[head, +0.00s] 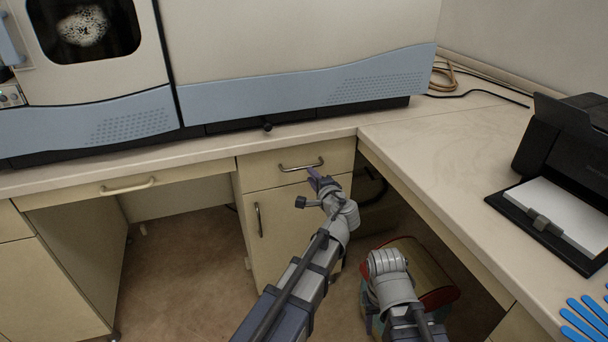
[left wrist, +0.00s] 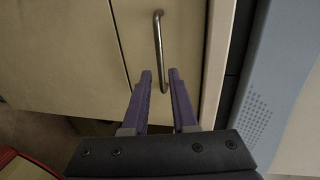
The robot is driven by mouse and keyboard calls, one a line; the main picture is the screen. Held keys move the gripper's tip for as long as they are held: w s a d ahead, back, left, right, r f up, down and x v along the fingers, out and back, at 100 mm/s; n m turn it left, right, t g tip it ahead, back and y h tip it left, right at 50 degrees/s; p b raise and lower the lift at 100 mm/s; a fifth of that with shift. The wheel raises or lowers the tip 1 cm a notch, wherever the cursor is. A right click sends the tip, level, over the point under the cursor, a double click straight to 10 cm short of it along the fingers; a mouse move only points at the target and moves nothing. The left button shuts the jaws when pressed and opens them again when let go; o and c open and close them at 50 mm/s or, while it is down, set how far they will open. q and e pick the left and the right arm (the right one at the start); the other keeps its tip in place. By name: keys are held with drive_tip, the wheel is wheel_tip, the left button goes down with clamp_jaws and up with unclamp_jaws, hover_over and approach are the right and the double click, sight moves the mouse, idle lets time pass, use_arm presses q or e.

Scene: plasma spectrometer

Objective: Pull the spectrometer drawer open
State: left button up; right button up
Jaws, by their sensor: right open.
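The drawer (head: 265,171) with a metal bar handle (head: 300,167) is under the bench, below the spectrometer (head: 300,50). Its front looks flush with the cabinet. My left gripper (head: 314,177) is just in front of the handle's right part. In the left wrist view its two purple fingers (left wrist: 160,74) are apart, and one end of the handle (left wrist: 158,45) shows in the gap between them. Whether it is truly between the fingers in depth, I cannot tell. My right gripper (head: 387,262) is low at right, open, its fingers mostly hidden.
A cupboard door with an upright handle (head: 258,220) is below the drawer. A wider drawer (head: 150,182) is at left. A red-rimmed bin (head: 437,298) stands by my right gripper. A printer (head: 570,140) and blue glove (head: 588,320) lie on the right bench.

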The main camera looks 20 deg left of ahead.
sight(305, 168)
use_arm(q)
drive_tip(key=b+x, duration=0.1)
drive_tip(key=x, duration=0.7)
drive_tip(key=shift+s, duration=0.1)
clamp_jaws()
idle(1.4)
